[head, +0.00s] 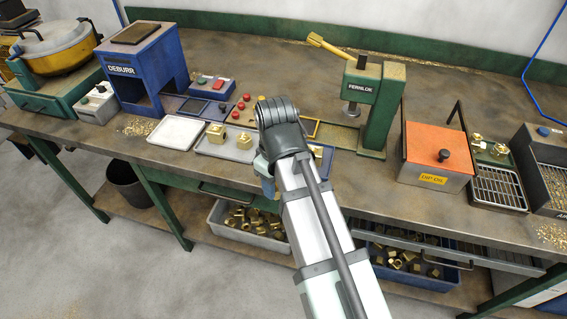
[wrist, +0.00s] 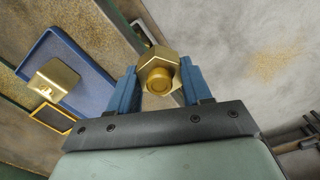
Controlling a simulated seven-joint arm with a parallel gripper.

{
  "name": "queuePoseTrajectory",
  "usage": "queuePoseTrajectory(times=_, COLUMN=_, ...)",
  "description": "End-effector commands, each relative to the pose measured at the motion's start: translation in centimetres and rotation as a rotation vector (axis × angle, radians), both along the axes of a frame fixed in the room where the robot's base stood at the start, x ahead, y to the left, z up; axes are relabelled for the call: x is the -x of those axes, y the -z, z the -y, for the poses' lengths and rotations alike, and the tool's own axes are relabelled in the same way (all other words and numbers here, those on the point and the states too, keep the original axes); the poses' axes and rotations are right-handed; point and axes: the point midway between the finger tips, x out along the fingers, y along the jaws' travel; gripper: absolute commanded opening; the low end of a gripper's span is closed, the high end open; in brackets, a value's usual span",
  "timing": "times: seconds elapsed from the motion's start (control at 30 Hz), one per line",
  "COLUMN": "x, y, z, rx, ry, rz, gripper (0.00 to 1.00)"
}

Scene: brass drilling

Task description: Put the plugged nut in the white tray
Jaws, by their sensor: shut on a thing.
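My gripper (wrist: 160,88) is shut on a brass hex nut (wrist: 157,62) in the wrist view, its two blue fingers on either side. A round brass plug fills the nut's facing bore. In the head view my arm hides the nut and most of the gripper, which is over the front of the bench. The white tray (head: 176,132) lies flat and empty on the bench, left of my gripper, in front of the blue deburr machine.
A grey tray (head: 218,153) with brass nuts sits between the white tray and my arm. A blue tray (wrist: 82,97) holds a brass piece. The green press (head: 385,105) and oil box (head: 430,180) stand to the right. Bins of brass parts are below.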

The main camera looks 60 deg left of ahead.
Motion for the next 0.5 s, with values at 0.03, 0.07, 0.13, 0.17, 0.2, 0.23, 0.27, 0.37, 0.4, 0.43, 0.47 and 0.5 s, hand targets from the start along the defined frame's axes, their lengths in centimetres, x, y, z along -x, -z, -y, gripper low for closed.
queuePoseTrajectory(times=0.03, x=0.6, y=0.0, z=0.7, rx=-0.001, ry=0.000, rz=0.001, gripper=0.01)
queuePoseTrajectory(times=0.07, x=0.8, y=0.0, z=0.9, rx=-0.001, ry=0.000, rz=0.001, gripper=0.01)
queuePoseTrajectory(times=0.13, x=1.2, y=0.0, z=1.3, rx=-0.001, ry=0.000, rz=0.001, gripper=0.01)
queuePoseTrajectory(times=0.17, x=1.4, y=0.0, z=1.5, rx=-0.001, ry=0.000, rz=0.001, gripper=0.01)
queuePoseTrajectory(times=0.2, x=1.6, y=0.0, z=1.6, rx=-0.001, ry=-0.002, rz=0.001, gripper=0.01)
queuePoseTrajectory(times=0.23, x=1.8, y=0.0, z=1.7, rx=-0.001, ry=-0.003, rz=0.001, gripper=0.01)
queuePoseTrajectory(times=0.27, x=2.1, y=0.0, z=1.7, rx=-0.001, ry=-0.006, rz=0.000, gripper=0.01)
queuePoseTrajectory(times=0.37, x=3.0, y=0.0, z=1.7, rx=0.000, ry=-0.018, rz=0.000, gripper=0.01)
queuePoseTrajectory(times=0.4, x=3.4, y=0.0, z=1.7, rx=0.000, ry=-0.025, rz=0.000, gripper=0.01)
queuePoseTrajectory(times=0.43, x=3.8, y=0.0, z=1.6, rx=0.001, ry=-0.031, rz=-0.001, gripper=0.01)
queuePoseTrajectory(times=0.47, x=4.1, y=0.1, z=1.5, rx=0.001, ry=-0.038, rz=-0.001, gripper=0.01)
queuePoseTrajectory(times=0.5, x=4.6, y=0.1, z=1.3, rx=0.002, ry=-0.047, rz=0.000, gripper=0.01)
